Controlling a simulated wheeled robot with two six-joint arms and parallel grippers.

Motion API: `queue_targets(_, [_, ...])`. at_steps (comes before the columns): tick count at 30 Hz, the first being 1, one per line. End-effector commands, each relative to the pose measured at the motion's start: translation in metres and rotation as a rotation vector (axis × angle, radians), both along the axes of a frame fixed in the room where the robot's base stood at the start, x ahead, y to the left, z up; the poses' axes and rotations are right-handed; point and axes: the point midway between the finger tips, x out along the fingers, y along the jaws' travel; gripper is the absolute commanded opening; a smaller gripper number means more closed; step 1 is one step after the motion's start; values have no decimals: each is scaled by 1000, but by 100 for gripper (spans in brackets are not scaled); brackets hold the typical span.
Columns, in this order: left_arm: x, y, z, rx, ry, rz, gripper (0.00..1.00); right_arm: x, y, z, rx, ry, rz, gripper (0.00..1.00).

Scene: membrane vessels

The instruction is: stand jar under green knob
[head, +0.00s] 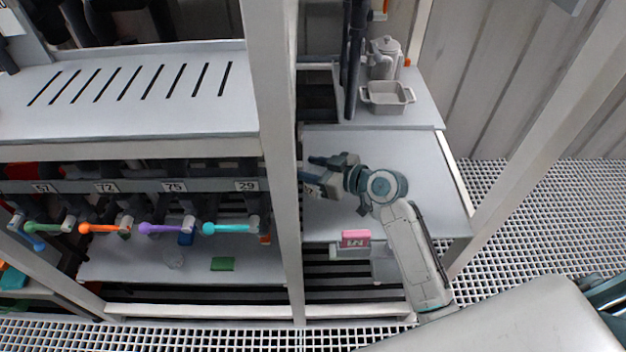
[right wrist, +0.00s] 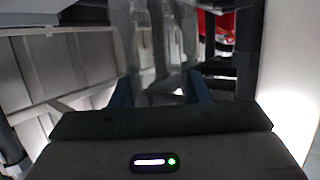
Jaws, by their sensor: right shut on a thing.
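The green knob (head: 46,227) is a lever at the left of the head view, on the valve row below the label 57. My right gripper (head: 310,173) is beside the white upright post, over the grey side table. In the right wrist view, its blue fingers (right wrist: 161,92) are shut on a clear, see-through thing that looks like the jar (right wrist: 160,40). The jar's outline is faint there, and I cannot make it out in the head view. My left gripper is not in view.
Orange (head: 104,228), purple (head: 162,227) and cyan (head: 226,228) knobs share the row. A lower shelf (head: 120,266) bears a clear round object (head: 173,259) and a green block (head: 222,264). The white post (head: 275,130) stands between gripper and knobs. A tray (head: 388,97) stands behind.

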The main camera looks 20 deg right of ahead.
Motion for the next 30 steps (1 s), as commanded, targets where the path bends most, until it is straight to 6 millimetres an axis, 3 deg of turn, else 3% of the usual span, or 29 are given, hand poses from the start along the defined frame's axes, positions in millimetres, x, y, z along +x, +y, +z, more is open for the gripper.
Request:
queue_targets(9, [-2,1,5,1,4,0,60,0,0,-38,1,2,-2,15])
queue_targets(21, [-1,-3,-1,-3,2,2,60,0,0,-44,-1,-2,-2,15])
queue_targets(22, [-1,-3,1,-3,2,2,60,0,0,-43,-1,-2,-2,48])
queue_targets(24, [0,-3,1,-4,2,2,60,0,0,-42,0,0,-2,61])
queue_targets(30, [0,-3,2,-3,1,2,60,0,0,-42,0,0,-2,64])
